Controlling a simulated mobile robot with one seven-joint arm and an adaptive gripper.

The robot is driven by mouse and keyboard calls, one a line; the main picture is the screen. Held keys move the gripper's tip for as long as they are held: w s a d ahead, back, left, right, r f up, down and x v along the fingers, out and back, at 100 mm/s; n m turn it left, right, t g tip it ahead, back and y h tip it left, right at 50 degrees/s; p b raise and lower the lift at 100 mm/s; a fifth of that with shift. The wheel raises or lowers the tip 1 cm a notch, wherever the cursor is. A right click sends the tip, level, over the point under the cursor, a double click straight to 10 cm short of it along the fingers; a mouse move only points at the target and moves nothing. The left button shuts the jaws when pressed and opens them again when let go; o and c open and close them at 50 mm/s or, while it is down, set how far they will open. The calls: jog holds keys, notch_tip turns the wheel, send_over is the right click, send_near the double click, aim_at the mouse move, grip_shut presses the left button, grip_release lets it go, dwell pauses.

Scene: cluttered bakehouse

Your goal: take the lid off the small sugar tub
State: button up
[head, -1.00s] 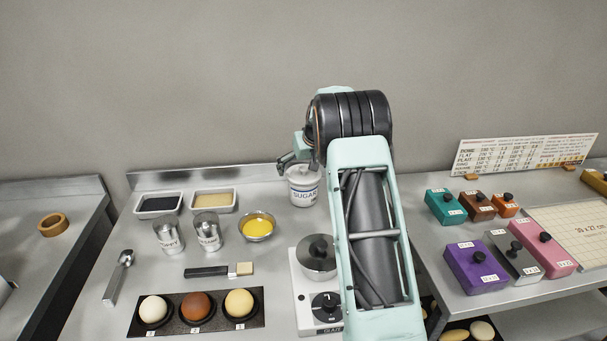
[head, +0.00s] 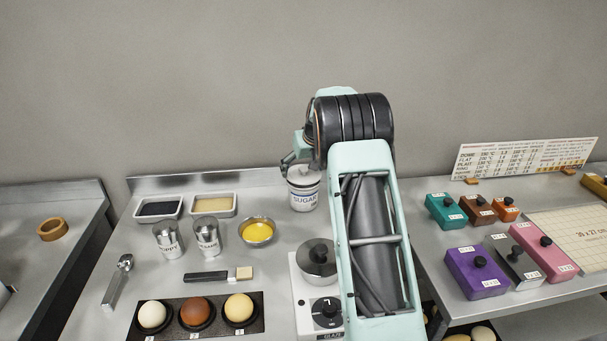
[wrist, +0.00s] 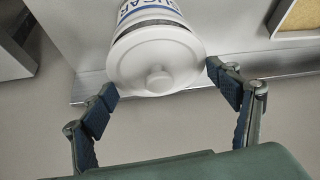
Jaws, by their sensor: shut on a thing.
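The small sugar tub (head: 305,198) is white with blue SUGAR lettering and stands at the back of the steel bench. In the wrist view the tub (wrist: 150,14) is at the top. Its white lid (wrist: 138,62) with a round knob faces the camera. A narrow dark band shows between lid and tub wall; I cannot tell if it is a gap. My gripper (wrist: 161,80) has one finger on each side of the lid and is shut on it. In the head view my gripper (head: 303,170) is at the lid, partly hidden by my arm.
Left of the tub are a yellow-filled bowl (head: 257,232), two metal shakers (head: 206,238) and two trays (head: 213,207). The back wall is close behind.

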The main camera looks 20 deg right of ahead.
jog(key=v, duration=0.3)
jog(key=a+b+v, duration=0.1)
jog(key=v, duration=0.2)
jog(key=a+b+v, duration=0.1)
jog(key=v, duration=0.2)
jog(key=shift+s+f, duration=0.1)
jog(key=shift+s, duration=0.05)
jog(key=s+a+r, duration=0.3)
jog(key=s+r, duration=0.3)
jog(key=s, duration=0.2)
jog(key=shift+s+r, duration=0.15)
jog(key=shift+r, duration=0.25)
jog(key=shift+a+f, duration=0.1)
